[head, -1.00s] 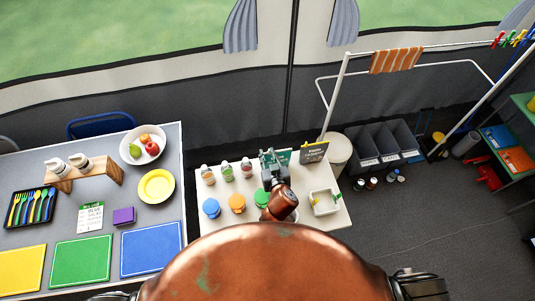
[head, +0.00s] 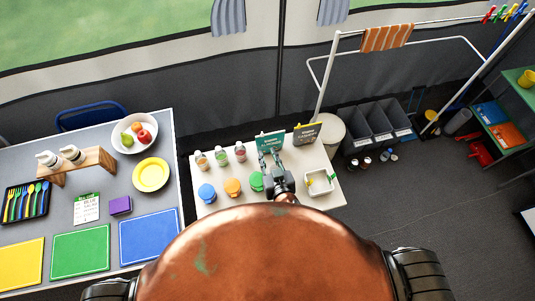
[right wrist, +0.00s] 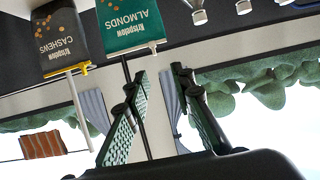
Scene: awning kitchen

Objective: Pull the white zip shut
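A teal pouch of almonds (head: 270,138) stands at the back of the small white table (head: 226,204). In the right wrist view the almonds pouch (right wrist: 129,20) appears upside down, with a pale zip strip (right wrist: 134,49) along its mouth and a small white slider at one end (right wrist: 154,48). My right gripper (head: 270,152) is open and empty in front of the pouch. In the right wrist view its two fingers (right wrist: 159,74) are spread, with a visible gap between the tips and the strip. My left gripper is not in view.
A dark cashews pouch (head: 307,132) with a yellow slider (right wrist: 85,68) stands close beside the almonds. Jars (head: 221,157), coloured lids (head: 232,187) and a white tray (head: 319,182) share the table. A white drying rack (head: 322,80) rises behind on the right.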

